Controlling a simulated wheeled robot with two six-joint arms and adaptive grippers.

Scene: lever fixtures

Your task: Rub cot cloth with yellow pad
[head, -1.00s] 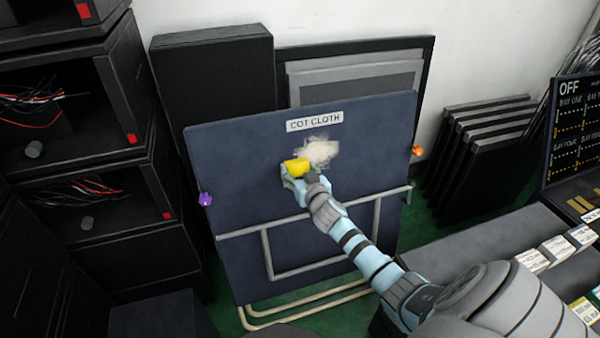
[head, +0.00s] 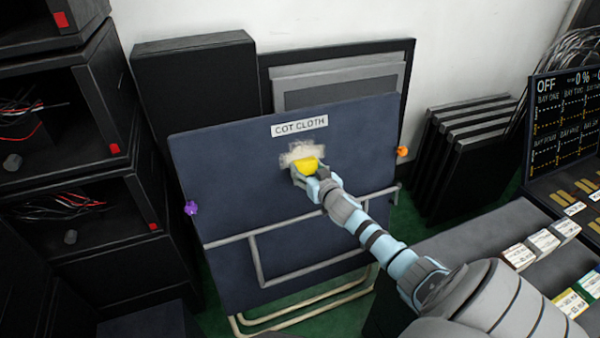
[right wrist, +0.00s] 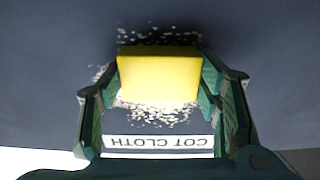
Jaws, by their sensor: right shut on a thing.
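The cot cloth (head: 240,190) is a dark navy panel standing tilted, with a white "COT CLOTH" label (head: 300,126) near its top. A pale, whitish speckled patch (head: 292,156) marks the cloth below the label. My right gripper (head: 308,170) is shut on the yellow pad (head: 307,165) and holds it at the patch's lower right. In the right wrist view the yellow pad (right wrist: 160,78) sits between the fingers, with pale specks around it on the cloth. The pad hides part of the patch; I cannot tell whether it touches the cloth. My left gripper is not in view.
A purple knob (head: 191,208) and an orange knob (head: 402,152) sit at the cloth's side edges. Black shelves with wires (head: 70,205) stand at the left. Dark panels (head: 465,150) lean at the right, near a display board (head: 565,120) and a counter with small labelled boxes (head: 545,240).

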